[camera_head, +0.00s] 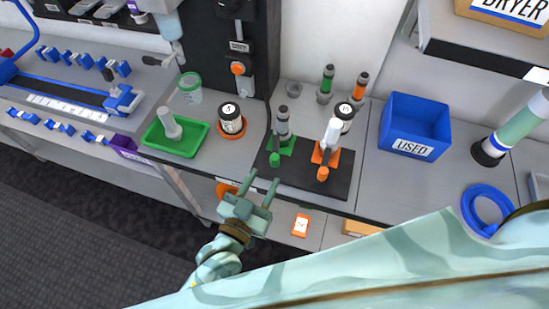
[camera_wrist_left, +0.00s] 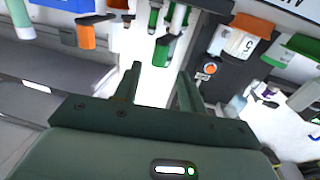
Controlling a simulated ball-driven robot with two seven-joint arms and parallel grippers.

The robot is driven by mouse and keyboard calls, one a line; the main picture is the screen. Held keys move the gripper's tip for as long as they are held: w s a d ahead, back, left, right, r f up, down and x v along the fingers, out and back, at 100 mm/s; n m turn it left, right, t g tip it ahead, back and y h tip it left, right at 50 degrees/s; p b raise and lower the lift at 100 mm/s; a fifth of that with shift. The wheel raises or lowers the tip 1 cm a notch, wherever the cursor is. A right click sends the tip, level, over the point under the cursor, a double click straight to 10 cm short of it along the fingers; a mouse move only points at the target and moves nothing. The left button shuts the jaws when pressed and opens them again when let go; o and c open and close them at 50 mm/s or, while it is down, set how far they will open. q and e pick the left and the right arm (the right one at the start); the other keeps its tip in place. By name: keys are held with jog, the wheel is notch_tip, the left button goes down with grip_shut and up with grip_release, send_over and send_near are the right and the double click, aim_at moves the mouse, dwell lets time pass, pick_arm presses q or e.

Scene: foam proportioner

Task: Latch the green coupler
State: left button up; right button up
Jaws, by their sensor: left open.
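The green coupler (camera_head: 282,146) stands on a black board on the bench, with a grey body above a green base and a small green-tipped lever (camera_head: 275,160) at its front. In the left wrist view its green part (camera_wrist_left: 164,50) shows just beyond and between the fingertips. My left gripper (camera_head: 263,180) is open and empty, in front of the bench edge and just short of the coupler, apart from it as far as I can tell. It also shows in the left wrist view (camera_wrist_left: 160,75). My right gripper is not in view.
An orange coupler (camera_head: 325,155) with a white top stands right of the green one. A blue USED bin (camera_head: 414,125) stands to the right. My pale green arm fills the lower right.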

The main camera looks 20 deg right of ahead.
aim_at(272, 163)
pick_arm(q)
jog(key=b+x, duration=0.1)
jog(key=x, duration=0.6)
jog(key=shift+w+d, duration=0.1)
jog(key=shift+w, duration=0.05)
grip_shut()
